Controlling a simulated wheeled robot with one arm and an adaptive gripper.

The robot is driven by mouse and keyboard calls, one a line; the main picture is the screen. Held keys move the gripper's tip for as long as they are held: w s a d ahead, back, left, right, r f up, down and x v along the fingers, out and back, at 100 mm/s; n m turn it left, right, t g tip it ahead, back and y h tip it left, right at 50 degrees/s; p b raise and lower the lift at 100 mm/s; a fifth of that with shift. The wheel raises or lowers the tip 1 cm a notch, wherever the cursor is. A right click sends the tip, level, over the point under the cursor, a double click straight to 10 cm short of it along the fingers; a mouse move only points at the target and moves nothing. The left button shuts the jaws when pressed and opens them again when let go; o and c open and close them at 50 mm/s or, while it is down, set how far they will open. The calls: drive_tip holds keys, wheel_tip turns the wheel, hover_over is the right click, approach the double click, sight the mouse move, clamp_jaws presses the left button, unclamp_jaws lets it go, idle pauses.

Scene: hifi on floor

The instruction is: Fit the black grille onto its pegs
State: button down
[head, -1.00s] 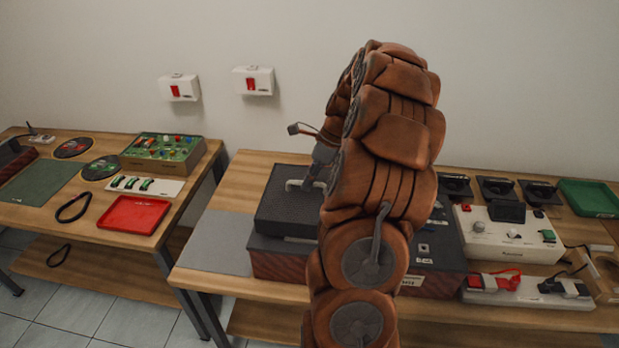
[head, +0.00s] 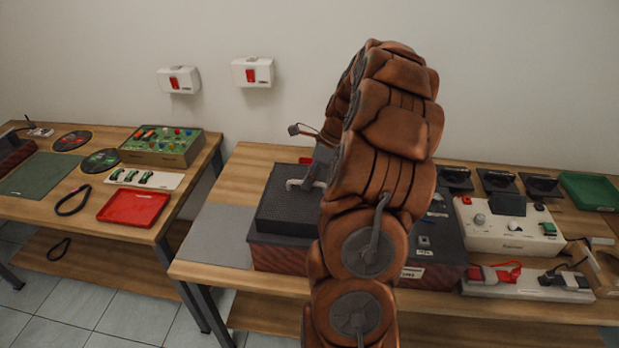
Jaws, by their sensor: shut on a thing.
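The black grille (head: 283,216) is a dark, thick, mesh-textured slab. It lies over the left part of a dark box (head: 280,257) with a reddish wood-like front, on the middle table. My gripper (head: 306,186) is over the grille's top and shut on it. My own brown arm covers the grille's right side and the middle of the box. The pegs are hidden, and I cannot tell whether the grille is seated on them or just above the box.
Right of my arm stand a white control panel (head: 508,231), a white strip with a red connector, black round-holed holders (head: 497,181) and a green tray (head: 590,191). A grey mat (head: 216,236) lies clear at left. A separate table holds a red tray (head: 134,208).

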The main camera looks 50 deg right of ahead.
drive_tip(key=c, duration=1.1)
unclamp_jaws()
drive_tip(key=shift+r, duration=0.1)
drive_tip(key=v, duration=1.2)
wheel_tip(320, 180, up, 8)
drive_tip(key=p, duration=0.4)
drive_tip(key=shift+a, duration=0.1)
